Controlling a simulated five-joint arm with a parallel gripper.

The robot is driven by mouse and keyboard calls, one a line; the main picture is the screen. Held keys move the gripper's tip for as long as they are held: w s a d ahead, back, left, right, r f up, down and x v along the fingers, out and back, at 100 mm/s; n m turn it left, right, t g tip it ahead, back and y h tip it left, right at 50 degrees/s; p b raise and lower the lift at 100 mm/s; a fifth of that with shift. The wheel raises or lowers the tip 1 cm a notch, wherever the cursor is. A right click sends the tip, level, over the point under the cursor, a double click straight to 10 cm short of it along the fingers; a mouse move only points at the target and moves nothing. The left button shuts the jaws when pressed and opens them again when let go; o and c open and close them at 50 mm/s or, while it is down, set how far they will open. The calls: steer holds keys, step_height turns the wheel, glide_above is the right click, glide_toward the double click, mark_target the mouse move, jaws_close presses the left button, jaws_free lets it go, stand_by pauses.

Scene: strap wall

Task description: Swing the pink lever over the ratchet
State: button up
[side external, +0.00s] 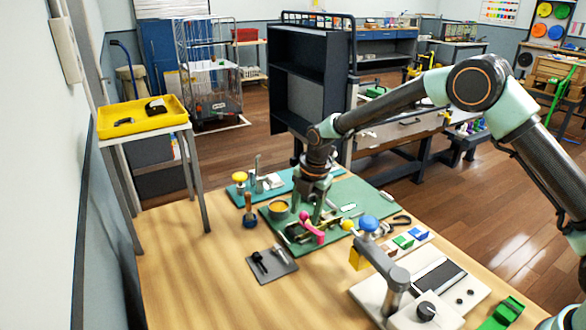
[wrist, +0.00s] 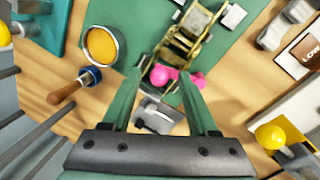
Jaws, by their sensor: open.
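The pink lever (side external: 312,230) shows in the side view just below my gripper (side external: 318,207), on the near side of the brass ratchet (side external: 296,233). In the wrist view the rounded pink lever end (wrist: 163,76) appears between the fingertips of my gripper (wrist: 160,80), with more pink just past the right finger. The brass ratchet (wrist: 190,35) lies above it in that view, on a green mat. My gripper is open, pointing down, with nothing clamped. Whether a finger touches the lever cannot be told. The right finger hides part of the lever.
A tin with yellow contents (side external: 278,209) and a wooden-handled tool (side external: 249,212) stand left of the ratchet.

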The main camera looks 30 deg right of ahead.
mark_target(317, 229)
jaws_close()
steer(key=shift+w+d+m, duration=0.1)
steer(key=shift+d+m, duration=0.25)
steer(key=shift+m, duration=0.45)
steer(key=shift+d+m, duration=0.35)
steer(key=shift+m, duration=0.45)
jaws_free()
step_height(317, 229, up, 12)
steer(key=s, duration=0.2)
steer(key=shift+s+d, duration=0.15)
steer(key=shift+d, duration=0.05)
steer(key=shift+r, duration=0.1)
